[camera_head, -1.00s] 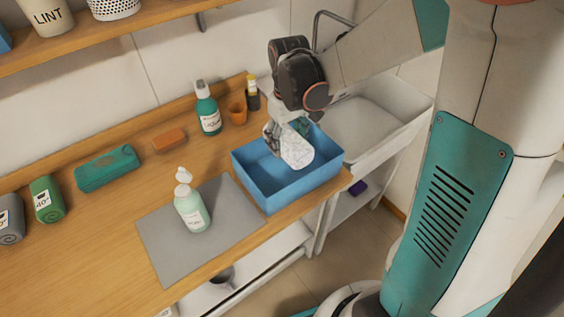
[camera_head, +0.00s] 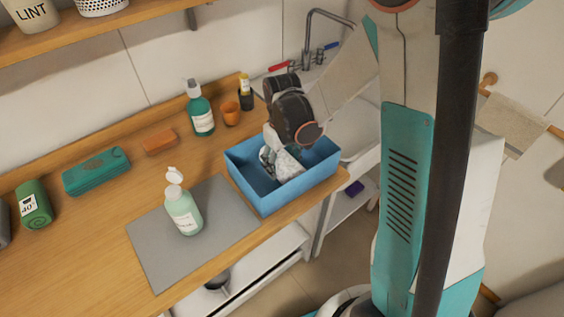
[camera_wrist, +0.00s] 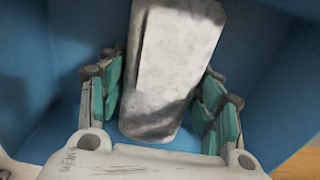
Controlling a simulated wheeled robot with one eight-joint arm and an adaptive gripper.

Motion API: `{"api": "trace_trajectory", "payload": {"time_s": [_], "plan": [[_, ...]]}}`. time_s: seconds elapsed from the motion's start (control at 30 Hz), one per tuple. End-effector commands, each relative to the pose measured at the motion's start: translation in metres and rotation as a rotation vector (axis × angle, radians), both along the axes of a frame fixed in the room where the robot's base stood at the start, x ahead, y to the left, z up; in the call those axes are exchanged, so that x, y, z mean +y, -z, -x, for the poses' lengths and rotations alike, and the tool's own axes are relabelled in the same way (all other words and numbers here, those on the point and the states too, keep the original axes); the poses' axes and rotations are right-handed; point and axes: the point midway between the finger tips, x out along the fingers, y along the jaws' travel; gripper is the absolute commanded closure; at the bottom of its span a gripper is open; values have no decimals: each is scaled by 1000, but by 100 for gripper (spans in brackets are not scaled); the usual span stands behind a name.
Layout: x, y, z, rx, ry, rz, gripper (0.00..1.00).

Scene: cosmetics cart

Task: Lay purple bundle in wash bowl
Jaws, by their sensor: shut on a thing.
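My gripper (camera_head: 277,150) is down at the blue open box (camera_head: 268,197) on the counter. It is shut on a whitish, grey-marbled block (camera_head: 288,166), which is tilted and inside the box. In the wrist view the block (camera_wrist: 170,65) lies between the green-padded fingers, with blue walls around; whether it touches the floor is unclear. A small purple thing (camera_head: 355,188) lies on the low shelf under the white basin, away from my gripper; it is too small to tell if it is a bundle. The white basin (camera_head: 365,140) is partly hidden by my arm.
A tap (camera_head: 308,45) rises behind the basin.

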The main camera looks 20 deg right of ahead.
Motion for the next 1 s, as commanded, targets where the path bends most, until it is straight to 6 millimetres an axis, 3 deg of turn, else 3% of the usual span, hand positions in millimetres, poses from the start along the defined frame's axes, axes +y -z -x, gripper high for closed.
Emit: {"api": "trace_trajectory", "payload": {"time_s": [0.13,0.17,0.23,0.7,1.0], "plan": [[0,4,0,0,0,0,59],[0,3,0,0,0,0,36],[0,3,0,0,0,0,20],[0,-2,0,0,0,0,20],[0,-58,0,0,0,0,20]]}}
